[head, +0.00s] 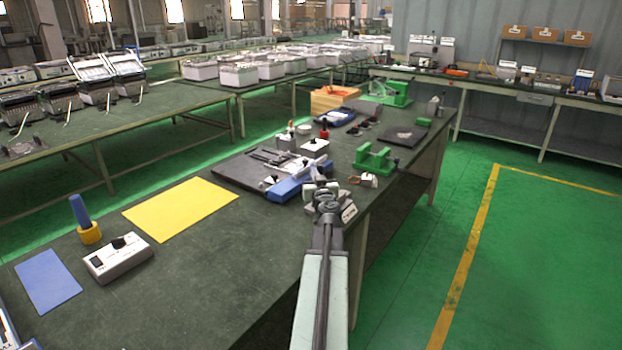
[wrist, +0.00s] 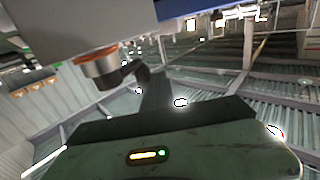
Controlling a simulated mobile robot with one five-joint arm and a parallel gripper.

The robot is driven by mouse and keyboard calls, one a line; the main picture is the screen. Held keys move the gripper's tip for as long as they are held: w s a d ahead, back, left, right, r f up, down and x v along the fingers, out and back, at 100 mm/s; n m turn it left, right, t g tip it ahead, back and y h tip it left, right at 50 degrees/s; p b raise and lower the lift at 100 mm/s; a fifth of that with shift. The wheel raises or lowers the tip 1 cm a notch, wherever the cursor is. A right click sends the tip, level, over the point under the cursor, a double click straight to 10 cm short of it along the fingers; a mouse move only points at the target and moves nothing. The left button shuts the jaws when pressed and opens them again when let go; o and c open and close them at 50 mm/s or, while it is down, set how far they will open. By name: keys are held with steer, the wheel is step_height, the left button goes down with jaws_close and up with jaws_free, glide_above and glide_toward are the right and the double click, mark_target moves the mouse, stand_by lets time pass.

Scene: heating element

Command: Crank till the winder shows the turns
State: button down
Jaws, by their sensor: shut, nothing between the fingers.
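A blue and pale device (head: 287,188), which may be the winder, stands on the long dark green bench just left of my gripper. My gripper (head: 326,199) is shut and empty at the end of my outstretched arm, close to this device's right end. In the wrist view, a pale grey block (wrist: 75,22) fills the upper left, with a copper-coloured round fitting (wrist: 101,68) under it. My dark gripper (wrist: 152,88) is near this fitting; I cannot tell whether they touch. No turn count is readable, and the crank cannot be made out clearly.
A green clamp-like fixture (head: 375,160) stands to the right along the bench (head: 200,285). A yellow sheet (head: 180,208), a white box with a dark switch (head: 118,259) and a blue sheet (head: 48,281) lie to the left. The green floor at right is clear.

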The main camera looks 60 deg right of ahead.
steer(key=shift+s+d, duration=0.2)
steer(key=shift+d, duration=0.3)
steer(key=shift+d, duration=0.1)
stand_by(2.0)
steer(key=shift+w, duration=0.1)
